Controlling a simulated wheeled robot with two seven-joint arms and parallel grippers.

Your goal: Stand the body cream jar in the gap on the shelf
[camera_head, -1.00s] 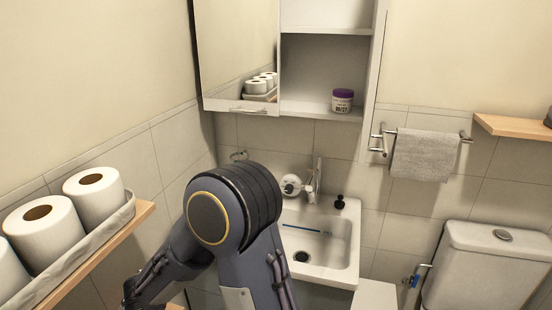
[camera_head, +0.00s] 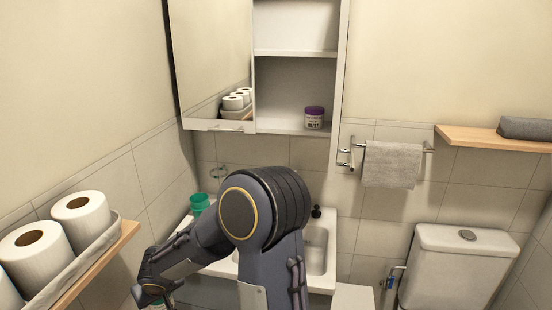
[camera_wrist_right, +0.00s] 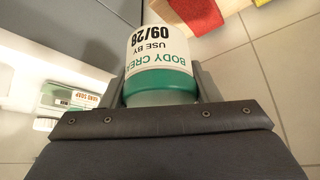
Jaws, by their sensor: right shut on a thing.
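The body cream jar (camera_wrist_right: 158,58), white-labelled with a green band, is between the fingers of my right gripper (camera_wrist_right: 160,88) in the right wrist view. Its label reads upside down there. In the head view my right gripper (camera_head: 152,292) is low at the left, mostly cut off by the bottom edge, with a bit of green at it. The wall cabinet's open shelf (camera_head: 280,127) is above and right of it. A purple-lidded jar (camera_head: 314,117) stands at the right of that shelf, with bare shelf to its left. My left gripper is not in view.
A mirrored door (camera_head: 212,70) covers the cabinet's left side. A green cup (camera_head: 199,203) stands by the sink (camera_head: 320,265), which my arm partly hides. A wooden shelf (camera_head: 105,262) with toilet rolls is at left. A hand soap bottle (camera_wrist_right: 75,100) shows in the wrist view.

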